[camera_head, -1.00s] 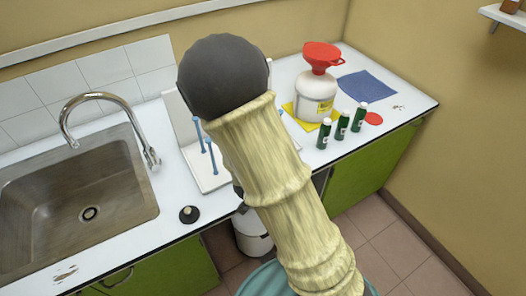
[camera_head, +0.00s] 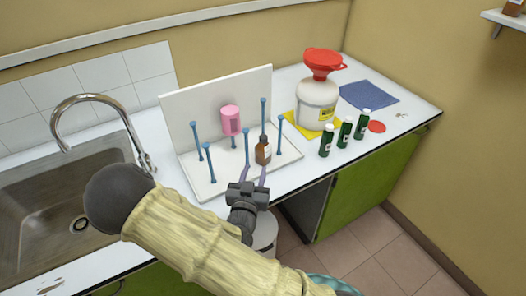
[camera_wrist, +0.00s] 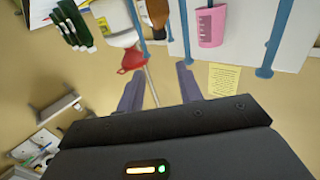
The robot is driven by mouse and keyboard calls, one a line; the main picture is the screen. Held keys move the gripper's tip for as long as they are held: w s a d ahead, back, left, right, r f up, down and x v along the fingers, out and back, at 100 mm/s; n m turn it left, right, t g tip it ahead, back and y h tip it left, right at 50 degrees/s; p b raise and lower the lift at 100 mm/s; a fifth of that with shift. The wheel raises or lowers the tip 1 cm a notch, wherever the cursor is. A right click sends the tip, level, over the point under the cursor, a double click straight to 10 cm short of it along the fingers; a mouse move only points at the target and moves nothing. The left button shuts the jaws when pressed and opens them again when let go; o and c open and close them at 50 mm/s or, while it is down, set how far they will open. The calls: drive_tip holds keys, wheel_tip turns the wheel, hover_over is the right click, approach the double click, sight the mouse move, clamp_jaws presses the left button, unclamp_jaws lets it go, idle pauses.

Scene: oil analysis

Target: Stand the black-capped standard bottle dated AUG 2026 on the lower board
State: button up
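A small brown bottle (camera_head: 263,153) with a dark top and pale label stands at the front of the white peg rack. It also shows at the top of the wrist view (camera_wrist: 158,12). Its date is not readable. My gripper (camera_head: 255,174) is in front of the bottle; its fingers are apart and point toward it. In the wrist view the fingers (camera_wrist: 159,72) are open with nothing between them. A white wall shelf board (camera_head: 503,18) is at the upper right, with a brown bottle (camera_head: 513,5) partly cut off. I cannot tell which board is the lower one.
The peg rack (camera_head: 205,185) has several blue pegs and a pink cup (camera_head: 230,120). To its right are a white jug (camera_head: 317,100) with red funnel, three green bottles (camera_head: 344,132), a blue cloth (camera_head: 368,95) and a red lid (camera_head: 377,127). The sink (camera_head: 60,200) is left.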

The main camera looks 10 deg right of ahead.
drive_tip(key=p, duration=0.3)
approach(262, 140)
drive_tip(key=x, duration=0.5)
drive_tip(key=shift+w+d+r, duration=0.1)
drive_tip(key=shift+d+r, duration=0.15)
drive_tip(key=shift+r, duration=0.05)
drive_tip(key=shift+w+d+f, duration=0.1)
drive_tip(key=shift+w+d, duration=0.05)
drive_tip(key=shift+w, duration=0.3)
drive_tip(key=shift+p+x, duration=1.25)
drive_tip(key=shift+x, duration=1.4)
drive_tip(key=shift+f, duration=0.2)
clamp_jaws()
